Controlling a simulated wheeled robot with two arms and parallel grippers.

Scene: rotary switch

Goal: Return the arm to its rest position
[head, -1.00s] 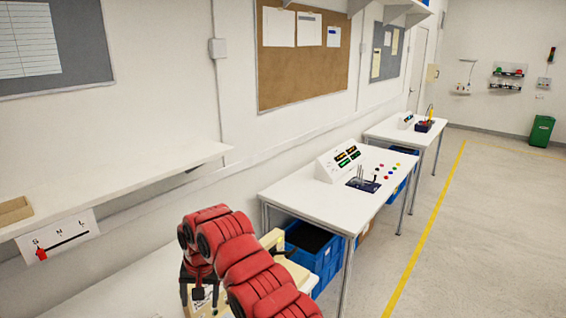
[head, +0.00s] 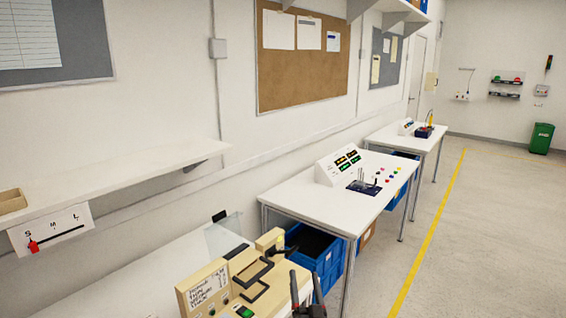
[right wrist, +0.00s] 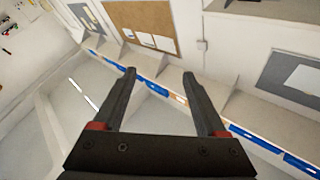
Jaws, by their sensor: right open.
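My right gripper (head: 308,300) shows only in part at the bottom edge of the head view, in front of a beige device (head: 215,272). In the right wrist view the right gripper (right wrist: 159,75) is open, with its two dark fingers spread apart and nothing between them. The device stands on the near white bench (head: 150,270) and has a printed label, black handle-like parts and a green-lit element. No rotary switch can be made out clearly. My left gripper is not in view.
A shelf (head: 110,178) juts out at the left above the bench, with an S-M-L card (head: 60,230) and red pointer. A white table (head: 310,205) with a control panel (head: 340,165) stands beyond. A blue bin (head: 315,250) is beneath it. The floor at right is clear.

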